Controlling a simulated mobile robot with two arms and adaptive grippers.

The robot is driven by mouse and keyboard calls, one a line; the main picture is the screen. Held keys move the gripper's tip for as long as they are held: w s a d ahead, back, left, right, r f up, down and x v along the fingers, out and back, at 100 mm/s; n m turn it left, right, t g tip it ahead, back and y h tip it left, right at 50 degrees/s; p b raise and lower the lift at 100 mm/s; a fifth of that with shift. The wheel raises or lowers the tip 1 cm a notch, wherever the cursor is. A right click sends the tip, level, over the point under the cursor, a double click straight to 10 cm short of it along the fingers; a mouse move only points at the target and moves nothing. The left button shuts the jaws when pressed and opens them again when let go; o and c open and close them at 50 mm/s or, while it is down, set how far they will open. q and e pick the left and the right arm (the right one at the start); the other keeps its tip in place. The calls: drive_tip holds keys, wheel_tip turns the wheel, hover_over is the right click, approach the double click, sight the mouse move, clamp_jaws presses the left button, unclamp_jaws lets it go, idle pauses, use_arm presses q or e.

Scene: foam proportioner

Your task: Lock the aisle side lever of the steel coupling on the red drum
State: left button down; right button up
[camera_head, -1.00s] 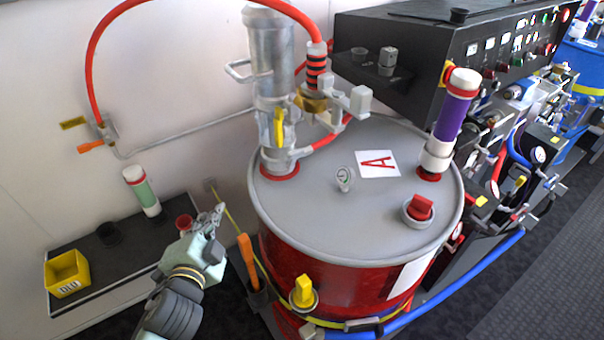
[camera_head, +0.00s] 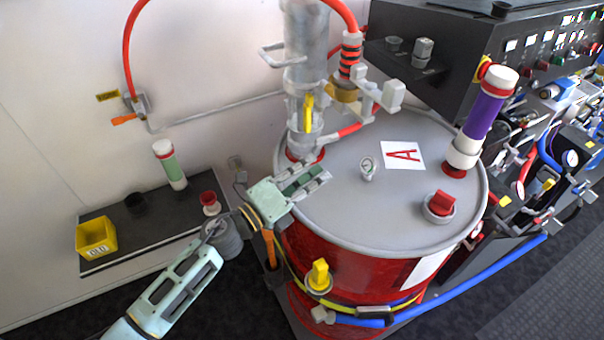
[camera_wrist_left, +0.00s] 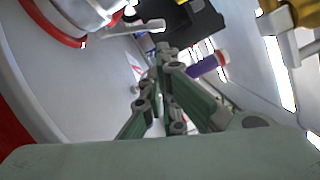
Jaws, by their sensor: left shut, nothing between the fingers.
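The red drum (camera_head: 345,270) stands in the middle of the head view with a grey lid. A coupling (camera_head: 343,90) with a brass-coloured band hangs at the end of the red hose, beside the steel pump. Pale grey lever-like arms (camera_head: 391,95) stick out on its right; I cannot tell whether they are locked. In the left wrist view, part of the brass-coloured piece (camera_wrist_left: 306,12) shows at the upper right. My left gripper (camera_head: 322,178) is shut and empty over the lid's left edge, below and left of the coupling. Its fingers (camera_wrist_left: 165,60) meet in the wrist view. My right gripper is not seen.
The steel pump (camera_head: 305,45) rises behind my left gripper. A dark control panel (camera_head: 470,45) is behind right. A low shelf (camera_head: 110,262) is at left.

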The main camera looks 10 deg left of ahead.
sight(319, 146)
use_arm(q)
drive_tip(key=shift+p+x, duration=0.35)
drive_tip(key=shift+x, duration=1.95)
drive_tip(key=shift+w, duration=0.1)
drive_tip(key=shift+w+a+r+p, duration=0.3)
drive_tip(key=shift+w+a+r, duration=0.1)
drive_tip(key=shift+w+r, duration=0.25)
drive_tip(key=shift+a, duration=0.1)
